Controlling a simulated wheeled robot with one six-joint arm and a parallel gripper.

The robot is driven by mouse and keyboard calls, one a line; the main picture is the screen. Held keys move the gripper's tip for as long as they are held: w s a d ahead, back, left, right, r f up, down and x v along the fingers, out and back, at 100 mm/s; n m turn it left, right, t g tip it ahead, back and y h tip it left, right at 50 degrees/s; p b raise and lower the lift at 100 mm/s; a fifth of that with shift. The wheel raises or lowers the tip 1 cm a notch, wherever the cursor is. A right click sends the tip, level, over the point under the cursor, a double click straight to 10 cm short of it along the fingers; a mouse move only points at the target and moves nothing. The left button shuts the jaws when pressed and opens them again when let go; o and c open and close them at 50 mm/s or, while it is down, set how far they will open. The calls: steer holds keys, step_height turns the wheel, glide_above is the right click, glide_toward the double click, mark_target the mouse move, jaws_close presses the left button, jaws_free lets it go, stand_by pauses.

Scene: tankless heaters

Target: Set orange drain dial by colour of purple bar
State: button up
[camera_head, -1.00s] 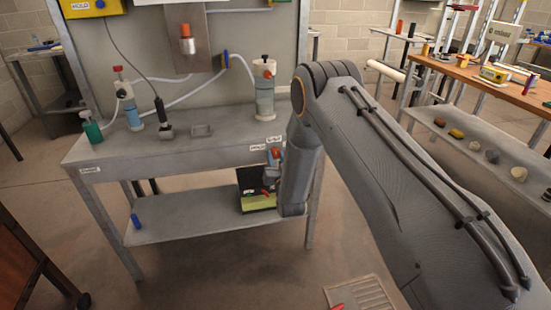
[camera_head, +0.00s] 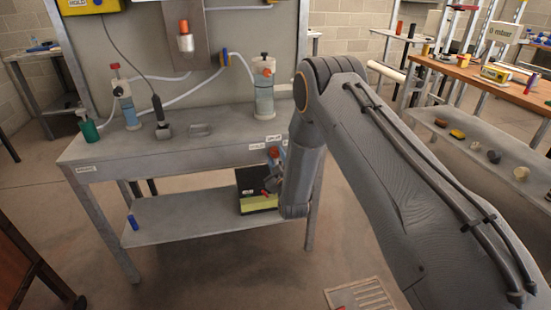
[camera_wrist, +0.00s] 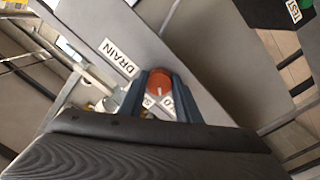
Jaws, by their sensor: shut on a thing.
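The orange drain dial (camera_wrist: 160,81) shows in the wrist view, round, with a short white pointer line on its face. A white DRAIN label (camera_wrist: 117,58) is on the grey panel beside it. My gripper (camera_wrist: 160,92) is shut on the dial, with one blue-grey finger on each side of it. Small white scale labels (camera_wrist: 150,101) show just below the dial, partly hidden by the fingers. In the head view the dial (camera_head: 273,152) is a small orange spot at the bench's right front, beside my arm. I cannot make out a purple bar in either view.
A grey bench (camera_head: 200,150) carries bottles and hoses. On its lower shelf (camera_head: 180,222) are a black and yellow box (camera_head: 257,203) and a blue cylinder (camera_head: 133,222). A wooden-topped table (camera_head: 480,76) stands at the right. Open floor lies in front of the bench.

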steer(key=shift+n, duration=1)
steer(key=o, duration=1.1)
steer(key=shift+a, duration=0.1)
steer(key=shift+c, duration=0.2)
steer(key=shift+s, duration=0.15)
steer(key=v, duration=0.7)
steer(key=shift+s+d+b, duration=0.25)
steer(key=shift+b, duration=0.15)
